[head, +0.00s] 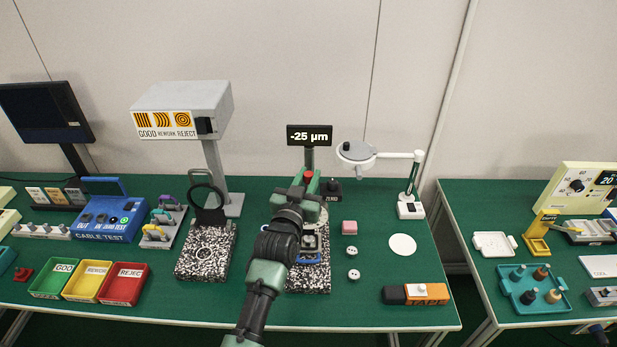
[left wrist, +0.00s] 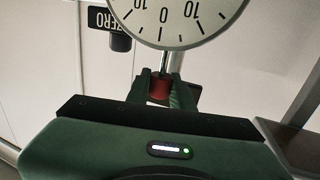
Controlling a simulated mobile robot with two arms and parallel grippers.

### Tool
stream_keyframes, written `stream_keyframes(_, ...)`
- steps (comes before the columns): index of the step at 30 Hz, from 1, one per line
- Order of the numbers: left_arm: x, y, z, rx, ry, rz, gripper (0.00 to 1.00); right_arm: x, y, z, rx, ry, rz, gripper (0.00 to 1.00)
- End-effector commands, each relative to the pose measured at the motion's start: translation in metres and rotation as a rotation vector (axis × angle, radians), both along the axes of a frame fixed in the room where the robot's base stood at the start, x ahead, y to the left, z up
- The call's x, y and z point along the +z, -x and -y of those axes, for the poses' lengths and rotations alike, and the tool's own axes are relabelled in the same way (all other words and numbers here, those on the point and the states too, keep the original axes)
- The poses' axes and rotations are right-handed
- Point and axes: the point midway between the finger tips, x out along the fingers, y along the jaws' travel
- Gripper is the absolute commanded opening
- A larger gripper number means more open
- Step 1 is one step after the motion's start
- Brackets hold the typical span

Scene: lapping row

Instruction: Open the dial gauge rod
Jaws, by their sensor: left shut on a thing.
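The dial gauge (left wrist: 172,18) shows in the left wrist view as a round white face, turned upside down and cut off by the top edge. Its thin metal rod (left wrist: 168,62) runs from the dial to a red knob (left wrist: 160,87). My left gripper (left wrist: 161,92) is shut on the red knob, one green finger on each side. In the head view my left gripper (head: 308,182) is at the top of the gauge stand, and the red knob (head: 308,174) shows between its fingers. The arm hides most of the gauge. My right gripper is not in view.
A display (head: 310,135) behind the gauge reads -25 µm. A black ZERO knob (head: 331,186) stands just right. A speckled granite base (head: 308,278) lies below. A ring magnifier (head: 356,151) stands further right, and another speckled block (head: 205,252) with a ring stands left.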

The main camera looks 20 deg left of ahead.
Motion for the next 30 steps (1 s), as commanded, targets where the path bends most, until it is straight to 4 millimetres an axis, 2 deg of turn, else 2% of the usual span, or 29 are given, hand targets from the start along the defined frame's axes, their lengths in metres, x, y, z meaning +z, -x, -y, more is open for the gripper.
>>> stream_keyframes(7,0.003,0.000,0.000,0.000,0.000,-0.001,0.00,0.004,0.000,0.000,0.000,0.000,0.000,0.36)
stream_keyframes(15,0.031,0.000,0.000,0.000,0.000,-0.002,0.00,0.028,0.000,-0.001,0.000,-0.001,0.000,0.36)
stream_keyframes(23,0.032,0.000,0.000,0.000,0.000,0.004,0.00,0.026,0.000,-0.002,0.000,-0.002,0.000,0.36)
stream_keyframes(24,0.032,0.000,0.000,0.000,0.000,0.005,0.25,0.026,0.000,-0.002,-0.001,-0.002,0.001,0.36)
stream_keyframes(26,0.032,0.000,0.000,0.000,0.000,0.006,0.42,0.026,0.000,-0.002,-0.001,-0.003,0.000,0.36)
stream_keyframes(27,0.032,0.000,0.000,0.000,0.000,0.005,0.45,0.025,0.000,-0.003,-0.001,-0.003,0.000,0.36)
stream_keyframes(30,0.031,0.000,0.000,0.000,0.000,0.003,0.45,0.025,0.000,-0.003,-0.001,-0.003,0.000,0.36)
